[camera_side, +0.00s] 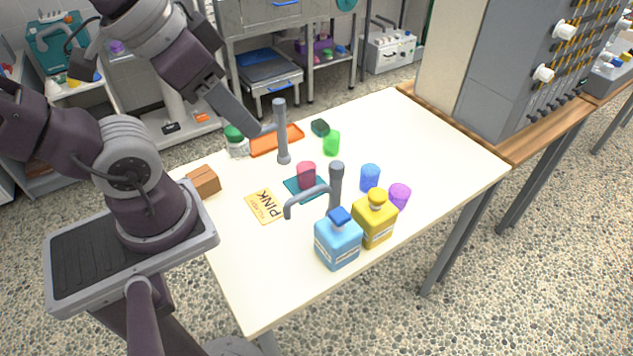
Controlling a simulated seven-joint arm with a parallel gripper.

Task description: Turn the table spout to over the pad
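Two grey posts stand on the white table. The front spout (307,195) curves left from its post (336,185), with its tip near the yellow card. The back post (281,135) is upright, with a short grey piece toward my gripper that may be its spout. A teal pad (292,187) lies between the posts, left of the front one, with a pink cup (306,174) on it. My gripper (254,130) is just left of the back post, at or near that piece. I cannot tell whether it touches it or whether its fingers are open.
Blue (338,243) and yellow (375,221) bottles stand in front of the front post. Blue (370,178), purple (399,195) and green (332,144) cups stand nearby. A yellow card (265,206), an orange tray (270,145) and a brown box (204,181) lie leftward. The table's right side is clear.

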